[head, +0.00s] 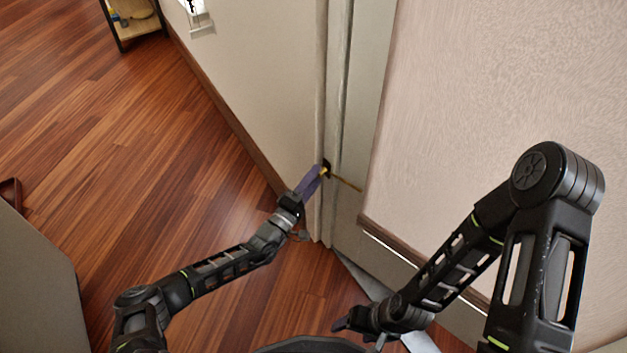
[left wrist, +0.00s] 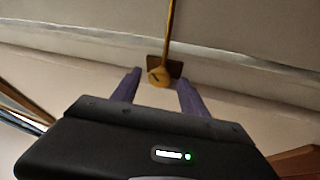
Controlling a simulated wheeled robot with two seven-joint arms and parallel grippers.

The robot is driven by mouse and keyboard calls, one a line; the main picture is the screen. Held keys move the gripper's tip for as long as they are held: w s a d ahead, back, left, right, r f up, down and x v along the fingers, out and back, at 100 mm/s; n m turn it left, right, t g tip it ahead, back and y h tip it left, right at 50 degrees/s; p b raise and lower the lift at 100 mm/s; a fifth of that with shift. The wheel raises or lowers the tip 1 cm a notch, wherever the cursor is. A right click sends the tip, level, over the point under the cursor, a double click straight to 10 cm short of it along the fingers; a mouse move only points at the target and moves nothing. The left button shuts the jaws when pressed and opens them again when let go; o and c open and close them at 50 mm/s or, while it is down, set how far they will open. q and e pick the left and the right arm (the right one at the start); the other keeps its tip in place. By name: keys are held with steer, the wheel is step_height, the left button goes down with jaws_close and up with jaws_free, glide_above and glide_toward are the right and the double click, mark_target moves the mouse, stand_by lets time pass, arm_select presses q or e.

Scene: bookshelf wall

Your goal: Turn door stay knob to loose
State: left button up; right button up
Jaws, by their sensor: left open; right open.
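The door stay knob (left wrist: 159,76) is a small round yellow knob with a dark mark on its face. It sits on a dark brown plate (left wrist: 176,68) on the door frame, with a thin brass rod (left wrist: 171,25) running from it. In the head view the dark plate (head: 327,167) is partly hidden by my left gripper. My left gripper (head: 319,172) has purple fingers and is open. In the left wrist view its fingertips (left wrist: 157,74) are on either side of the knob, with gaps visible; I cannot tell whether they touch it. My right gripper (head: 357,322) is low at the bottom centre, away from the knob.
The pale door (head: 345,210) and frame stand beside the knob, with a beige wall (head: 250,60) to the left and another wall (head: 500,90) at right. A grey piece of furniture (head: 40,280) stands at lower left. Wooden floor (head: 120,150) is open at left.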

arm_select(q)
steer(key=shift+c, duration=0.5)
jaws_close()
